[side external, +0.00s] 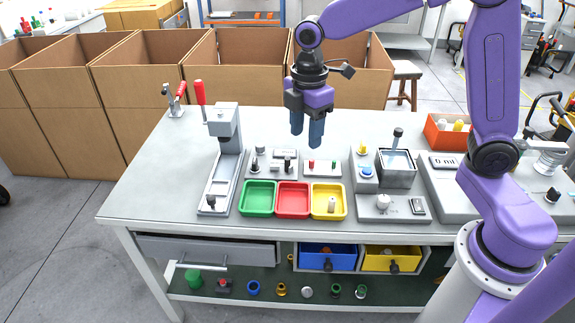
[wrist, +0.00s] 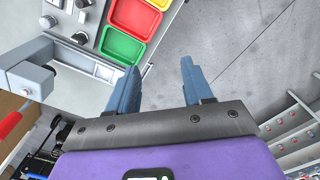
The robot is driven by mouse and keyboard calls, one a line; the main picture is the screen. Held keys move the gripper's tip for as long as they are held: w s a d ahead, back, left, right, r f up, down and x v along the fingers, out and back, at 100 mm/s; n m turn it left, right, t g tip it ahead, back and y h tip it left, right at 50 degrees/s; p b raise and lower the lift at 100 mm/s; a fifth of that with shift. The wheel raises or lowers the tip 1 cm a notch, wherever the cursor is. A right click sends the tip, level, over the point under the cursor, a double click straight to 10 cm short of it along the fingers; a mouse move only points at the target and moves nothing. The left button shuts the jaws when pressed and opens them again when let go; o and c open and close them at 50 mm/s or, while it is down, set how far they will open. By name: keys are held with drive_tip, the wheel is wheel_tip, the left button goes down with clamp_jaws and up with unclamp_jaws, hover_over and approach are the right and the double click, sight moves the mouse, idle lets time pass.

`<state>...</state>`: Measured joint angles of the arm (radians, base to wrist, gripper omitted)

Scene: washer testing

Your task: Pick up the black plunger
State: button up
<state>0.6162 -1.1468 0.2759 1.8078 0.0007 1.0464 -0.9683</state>
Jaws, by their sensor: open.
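Several small black parts stand on the bench, and I cannot tell for sure which is the plunger. One is an upright black piece (side external: 287,163) on the small grey panel behind the trays. Another is a dark piece (side external: 398,135) at the top of the square grey tank (side external: 397,178). A black piece (wrist: 82,3) also shows at the top edge of the wrist view, on a grey panel. My gripper (side external: 307,140) hangs pointing down above the back of that panel, clear of everything. In the wrist view my gripper (wrist: 160,63) has its blue fingers apart with nothing between them.
Green (side external: 258,198), red (side external: 293,200) and yellow (side external: 328,201) trays sit in front of the panel; a pale part stands in the yellow one. A grey press (side external: 226,145) rises at left. An orange bin (side external: 446,134) stands at back right. The bench's left side is clear.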

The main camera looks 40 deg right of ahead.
drive_tip(key=w+d+f+n, duration=0.2)
drive_tip(key=w+d, duration=0.2)
drive_tip(key=w, duration=0.6)
drive_tip(key=n, duration=0.1)
hover_over(287, 159)
wheel_tip(287, 159, down, 3)
drive_tip(key=f, duration=1)
drive_tip(key=shift+d+f, duration=0.3)
drive_tip(key=shift+a+f, duration=0.2)
drive_tip(key=shift+f, duration=2.9)
clamp_jaws()
